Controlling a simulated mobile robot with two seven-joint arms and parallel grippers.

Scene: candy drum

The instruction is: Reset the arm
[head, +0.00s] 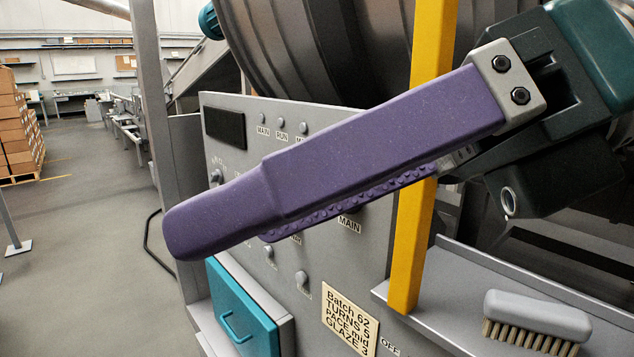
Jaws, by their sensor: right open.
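My right gripper (222,228) reaches in from the upper right, with its long purple finger lying across the middle of the view. A strip of the ridged other finger shows below it. The jaws are open and I see nothing held in them. The gripper is in front of the grey control panel (235,185) and the yellow post (405,255), hiding part of both. Whether it touches either cannot be told. My left gripper is not in view.
A teal drawer (240,310) and a batch note (348,320) are on the panel's lower part. The large dark drum (310,45) stands behind. Open floor (80,260) lies left.

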